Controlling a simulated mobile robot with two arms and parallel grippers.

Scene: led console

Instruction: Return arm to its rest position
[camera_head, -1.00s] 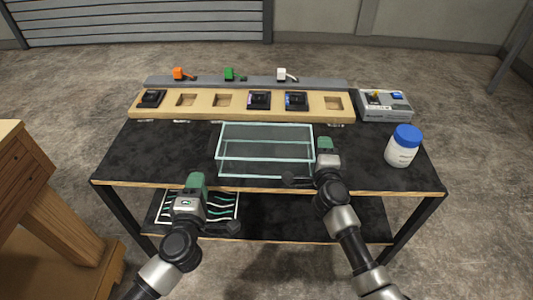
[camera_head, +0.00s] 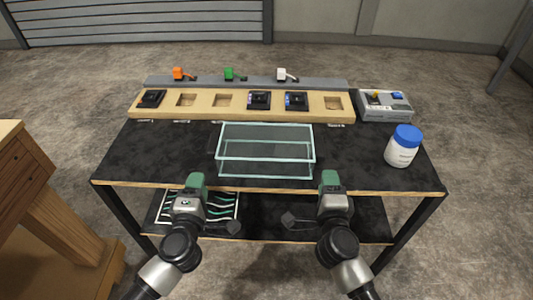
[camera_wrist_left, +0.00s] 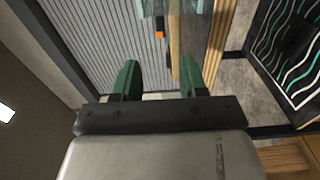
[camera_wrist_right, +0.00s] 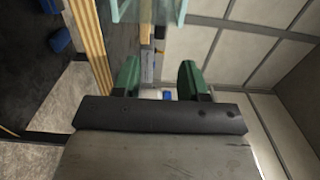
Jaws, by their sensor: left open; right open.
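My left gripper (camera_head: 196,181) is in front of the table's front edge, at the left in the head view. In the left wrist view its two green fingers (camera_wrist_left: 158,80) are apart with nothing between them. My right gripper (camera_head: 329,179) is at the front edge too, just right of the glass box. In the right wrist view its green fingers (camera_wrist_right: 160,78) are apart and empty. Both grippers are apart from the things on the table (camera_head: 125,165).
A clear glass box (camera_head: 265,172) stands mid-table. Behind it is a wooden tray (camera_head: 225,113) with dark modules and empty sockets. A white bottle (camera_head: 401,153) with a blue lid and a grey box (camera_head: 384,109) are at right. A wooden cabinet (camera_head: 25,165) stands at left.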

